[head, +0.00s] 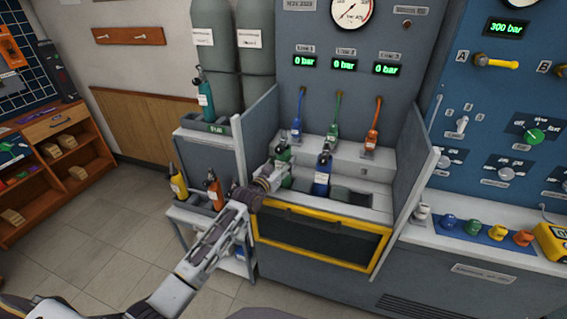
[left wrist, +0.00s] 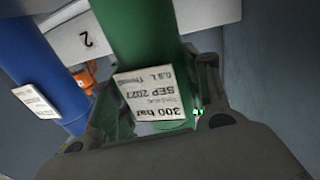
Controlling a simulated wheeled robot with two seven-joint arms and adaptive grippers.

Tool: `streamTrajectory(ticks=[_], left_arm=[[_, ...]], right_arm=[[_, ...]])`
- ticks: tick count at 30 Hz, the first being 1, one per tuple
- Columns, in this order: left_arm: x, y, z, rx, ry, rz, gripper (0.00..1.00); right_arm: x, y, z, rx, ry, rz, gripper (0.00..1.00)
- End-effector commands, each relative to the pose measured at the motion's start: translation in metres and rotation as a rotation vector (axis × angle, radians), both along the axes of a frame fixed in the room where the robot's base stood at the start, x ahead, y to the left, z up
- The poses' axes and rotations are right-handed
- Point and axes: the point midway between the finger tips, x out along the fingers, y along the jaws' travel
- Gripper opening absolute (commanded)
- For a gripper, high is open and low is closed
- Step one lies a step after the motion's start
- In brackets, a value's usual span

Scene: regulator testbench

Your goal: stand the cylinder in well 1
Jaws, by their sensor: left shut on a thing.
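The green cylinder (head: 283,158) is upright at the left end of the bench's well row. It also shows large in the left wrist view (left wrist: 145,40), with a white label reading 300 bar. My left gripper (head: 268,178) is shut on it, with a finger on either side in the wrist view (left wrist: 160,105). Whether its base is down inside the left well or above it is hidden. A blue cylinder (head: 321,176) stands beside it in the middle; it shows at the left in the wrist view (left wrist: 45,70). My right gripper is not in view.
Grey side panels (head: 262,135) and (head: 414,165) flank the bay, the left one close to my gripper. A dark opening (head: 357,197) at the right is empty. Blue, green and orange hoses (head: 297,115) hang behind. A rack (head: 195,205) with yellow and orange cylinders stands left.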

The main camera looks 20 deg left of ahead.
Motion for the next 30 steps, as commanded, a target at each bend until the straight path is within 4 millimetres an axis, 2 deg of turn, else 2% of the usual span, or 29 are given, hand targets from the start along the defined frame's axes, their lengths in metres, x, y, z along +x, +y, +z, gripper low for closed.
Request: streamTrajectory(ticks=[1,30], left_arm=[[0.0008,0.0001,0.0048,-0.001,-0.01,0.0,0.15],[0.0007,0.0001,-0.0025,-0.001,-0.01,0.0,0.15]], right_arm=[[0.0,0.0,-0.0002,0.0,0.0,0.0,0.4],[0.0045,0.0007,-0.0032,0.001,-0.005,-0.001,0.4]])
